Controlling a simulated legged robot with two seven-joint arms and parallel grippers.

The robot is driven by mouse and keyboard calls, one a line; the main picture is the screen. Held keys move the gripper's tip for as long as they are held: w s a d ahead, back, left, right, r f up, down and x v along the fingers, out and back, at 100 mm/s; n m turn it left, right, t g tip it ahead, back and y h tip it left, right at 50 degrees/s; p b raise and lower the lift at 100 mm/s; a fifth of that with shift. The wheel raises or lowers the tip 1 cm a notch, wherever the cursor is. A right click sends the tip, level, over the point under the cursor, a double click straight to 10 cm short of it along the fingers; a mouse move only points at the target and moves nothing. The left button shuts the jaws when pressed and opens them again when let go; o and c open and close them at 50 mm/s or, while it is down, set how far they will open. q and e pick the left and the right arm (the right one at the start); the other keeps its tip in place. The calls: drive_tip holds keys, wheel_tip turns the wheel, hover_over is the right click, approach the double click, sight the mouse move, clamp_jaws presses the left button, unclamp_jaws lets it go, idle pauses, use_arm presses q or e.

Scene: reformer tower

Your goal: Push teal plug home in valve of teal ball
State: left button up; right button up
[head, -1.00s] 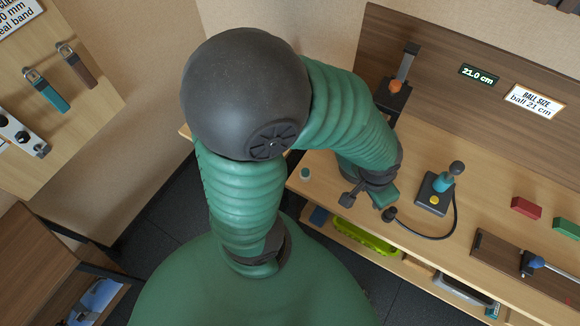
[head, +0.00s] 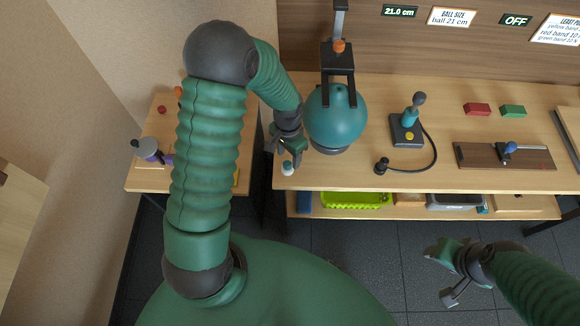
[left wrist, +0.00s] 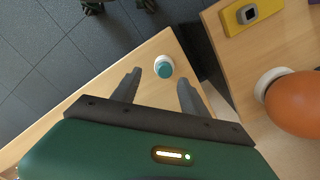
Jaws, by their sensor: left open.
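The teal ball (head: 336,118) sits on a dark ring on the bench, under a black gauge frame. I cannot make out its valve clearly. The teal plug (head: 288,168), a small white piece with a teal top, stands upright near the bench's left front corner. It also shows in the left wrist view (left wrist: 164,67), beyond the fingertips and between their lines. My left gripper (head: 284,150) is open and empty, just above and behind the plug, left of the ball. My right gripper (head: 441,274) is open and empty over the floor in front of the bench.
A pump with a lever (head: 408,125) and black hose stands right of the ball. Red (head: 477,109) and green (head: 512,111) blocks and a sliding gauge (head: 505,155) lie farther right. A side table (head: 150,182) stands left; the wrist view shows an orange ball (left wrist: 296,103) there.

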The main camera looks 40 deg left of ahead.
sight(289, 164)
use_arm(q)
drive_tip(key=a+f, duration=0.2)
drive_tip(key=f, duration=0.1)
drive_tip(key=a+f, duration=0.1)
drive_tip(key=shift+w+f, duration=0.3)
drive_tip(key=d, duration=0.2)
drive_tip(key=s+d, duration=0.1)
drive_tip(key=shift+s+d+f, duration=0.1)
drive_tip(key=shift+d+f, duration=0.1)
drive_tip(key=shift+f, duration=0.2)
drive_tip(key=shift+w+f, duration=0.4)
drive_tip(key=shift+w, duration=0.4)
drive_tip(key=shift+c, duration=0.5)
drive_tip(key=shift+a, duration=0.3)
drive_tip(key=shift+c, duration=1.2)
drive_tip(key=shift+s+a, duration=0.35)
drive_tip(key=shift+a, duration=0.4)
drive_tip(key=c, duration=0.5)
drive_tip(key=shift+c, duration=1.2)
drive_tip(key=shift+w+d+r, duration=0.1)
drive_tip(key=shift+w+d, duration=0.1)
drive_tip(key=shift+d, duration=0.4)
clamp_jaws()
use_arm(e)
drive_tip(key=shift+w+a+r, duration=0.1)
drive_tip(key=shift+w+a, duration=0.05)
drive_tip(key=shift+a, duration=0.4)
